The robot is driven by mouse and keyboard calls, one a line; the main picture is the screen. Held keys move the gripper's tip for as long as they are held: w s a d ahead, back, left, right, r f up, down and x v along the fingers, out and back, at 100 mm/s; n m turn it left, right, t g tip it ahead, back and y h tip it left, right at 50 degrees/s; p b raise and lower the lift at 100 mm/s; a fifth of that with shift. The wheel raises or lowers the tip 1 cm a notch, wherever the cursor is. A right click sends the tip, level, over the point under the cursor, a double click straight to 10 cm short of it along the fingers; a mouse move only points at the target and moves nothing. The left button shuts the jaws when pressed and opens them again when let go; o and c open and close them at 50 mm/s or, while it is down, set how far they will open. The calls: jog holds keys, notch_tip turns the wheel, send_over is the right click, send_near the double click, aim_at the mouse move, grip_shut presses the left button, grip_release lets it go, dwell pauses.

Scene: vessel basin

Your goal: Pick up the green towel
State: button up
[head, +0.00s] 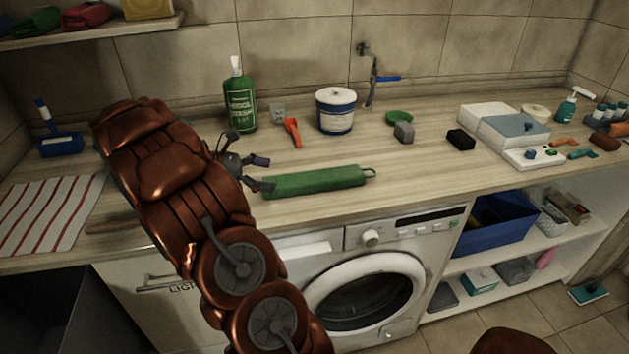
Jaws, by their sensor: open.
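A green rolled towel (315,181) with a small loop at its right end lies lengthwise near the front edge of the counter (420,170). My gripper (264,173) is open, with its dark fingers at the towel's left end. One finger appears in line with that end; I cannot tell whether it touches. No object shows between the fingers. My arm hides part of the counter to the left. Another green rolled cloth (37,23) is on the wall shelf at the top left.
A green bottle (240,100), orange clamp-like tool (292,132) and white-blue tub (336,112) stand behind the towel. A grey block (404,131) and black block (461,139) are to the right. A striped cloth (45,213) lies left. A washing machine (365,285) is below.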

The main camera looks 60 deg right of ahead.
aim_at(295, 179)
jog(key=shift+p+x, duration=0.85)
jog(key=shift+x, duration=2.6)
jog(key=shift+w+d+f, duration=0.15)
jog(key=shift+w, duration=0.05)
jog(key=c, duration=1.3)
